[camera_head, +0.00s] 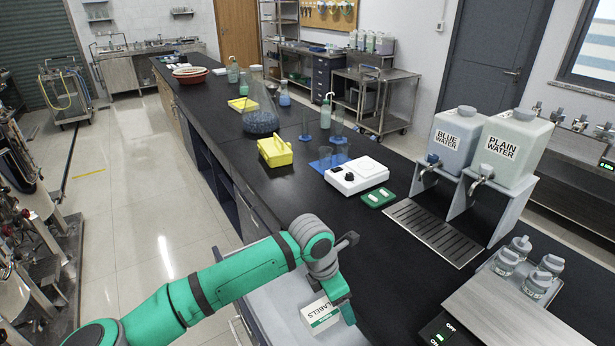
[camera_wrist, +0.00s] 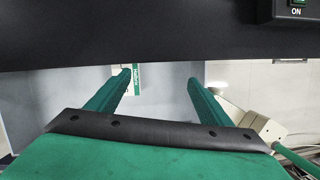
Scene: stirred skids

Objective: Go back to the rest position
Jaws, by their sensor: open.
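My arm reaches in from the lower left in the head view, with my gripper (camera_head: 345,302) at the near edge of the black bench. In the wrist view my gripper (camera_wrist: 160,80) has its two green fingers well apart, with nothing held between them. A white and green box marked LABELS (camera_head: 320,314) is beside and partly behind my gripper in the head view. A strip of it shows near the left finger in the wrist view (camera_wrist: 137,79). I cannot tell whether the finger touches it.
The black bench (camera_head: 408,240) carries two water tanks (camera_head: 503,150), a drip tray (camera_head: 433,231), a stirrer (camera_head: 356,175), a yellow holder (camera_head: 275,151) and several small bottles (camera_head: 506,262). A switch box (camera_head: 440,330) is at the near right. The floor (camera_head: 130,190) at left is clear.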

